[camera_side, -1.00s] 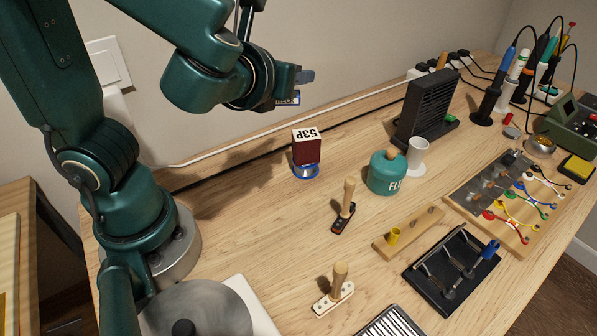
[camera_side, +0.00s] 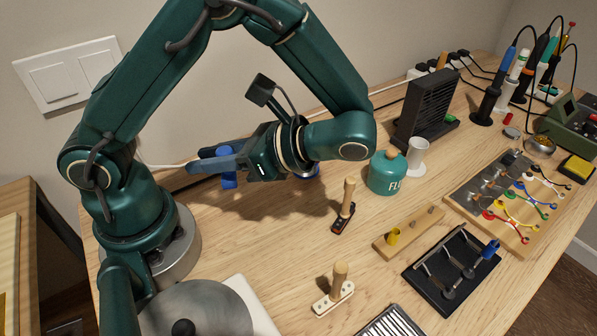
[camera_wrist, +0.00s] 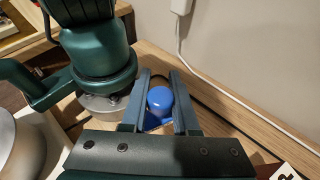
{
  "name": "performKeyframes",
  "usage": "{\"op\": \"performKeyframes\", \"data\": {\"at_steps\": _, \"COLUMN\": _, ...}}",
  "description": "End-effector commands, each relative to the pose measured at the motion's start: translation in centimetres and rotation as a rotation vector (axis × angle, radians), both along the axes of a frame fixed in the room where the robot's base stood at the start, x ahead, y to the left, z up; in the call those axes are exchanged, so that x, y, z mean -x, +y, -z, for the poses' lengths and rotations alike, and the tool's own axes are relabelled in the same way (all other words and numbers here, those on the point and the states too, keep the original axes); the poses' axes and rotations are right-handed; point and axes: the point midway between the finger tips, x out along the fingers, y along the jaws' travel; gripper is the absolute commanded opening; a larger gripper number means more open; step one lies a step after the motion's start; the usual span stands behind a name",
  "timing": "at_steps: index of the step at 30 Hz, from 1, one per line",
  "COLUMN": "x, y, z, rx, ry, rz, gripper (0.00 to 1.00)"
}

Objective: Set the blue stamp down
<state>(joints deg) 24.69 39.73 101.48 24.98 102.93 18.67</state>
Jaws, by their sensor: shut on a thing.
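The blue stamp (camera_wrist: 160,98) shows in the wrist view as a round blue knob with a flatter blue part below it, between the two fingers. My gripper (camera_wrist: 160,76) is shut on it. In the side view my gripper (camera_side: 194,166) points left, near the back of the bench beside my base.
A blue ring (camera_side: 313,171) shows partly behind my gripper. A wood-handled stamp (camera_side: 346,205), another stamp (camera_side: 336,290) and a green flux pot (camera_side: 388,173) stand to the right. Wall and white cable (camera_wrist: 190,60) lie close behind. Bench around the gripper looks clear.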

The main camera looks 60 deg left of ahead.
Motion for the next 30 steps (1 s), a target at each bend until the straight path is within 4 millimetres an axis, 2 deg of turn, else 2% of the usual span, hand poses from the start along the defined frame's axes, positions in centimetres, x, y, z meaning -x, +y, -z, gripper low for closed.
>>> {"op": "performKeyframes", "data": {"at_steps": 1, "x": 0.8, "y": -0.8, "z": 0.3, "rx": 0.0, "ry": 0.004, "rz": -0.162, "gripper": 0.0}}
{"op": "performKeyframes", "data": {"at_steps": 3, "x": 1.8, "y": -2.3, "z": 0.4, "rx": -0.002, "ry": 0.002, "rz": -0.373, "gripper": 0.0}}
{"op": "performKeyframes", "data": {"at_steps": 8, "x": 2.2, "y": -6.1, "z": 0.0, "rx": -0.002, "ry": -0.002, "rz": -0.846, "gripper": 0.0}}
{"op": "performKeyframes", "data": {"at_steps": 11, "x": 1.1, "y": -8.4, "z": -0.6, "rx": -0.002, "ry": -0.001, "rz": -1.14, "gripper": 0.0}}
{"op": "performKeyframes", "data": {"at_steps": 15, "x": -2.6, "y": -10.4, "z": -1.6, "rx": -0.006, "ry": -0.004, "rz": -1.546, "gripper": 0.0}}
{"op": "performKeyframes", "data": {"at_steps": 18, "x": -5.5, "y": -10.2, "z": -2.0, "rx": -0.008, "ry": -0.002, "rz": -1.766, "gripper": 0.0}}
{"op": "performKeyframes", "data": {"at_steps": 21, "x": -7.4, "y": -9.1, "z": -1.7, "rx": -0.011, "ry": -0.001, "rz": -1.902, "gripper": 0.0}}
{"op": "performKeyframes", "data": {"at_steps": 27, "x": -8.0, "y": -7.4, "z": -0.9, "rx": -0.013, "ry": -0.001, "rz": -1.993, "gripper": 0.0}}
{"op": "performKeyframes", "data": {"at_steps": 30, "x": -7.9, "y": -7.8, "z": -0.5, "rx": -0.014, "ry": 0.001, "rz": -2.002, "gripper": 0.0}}
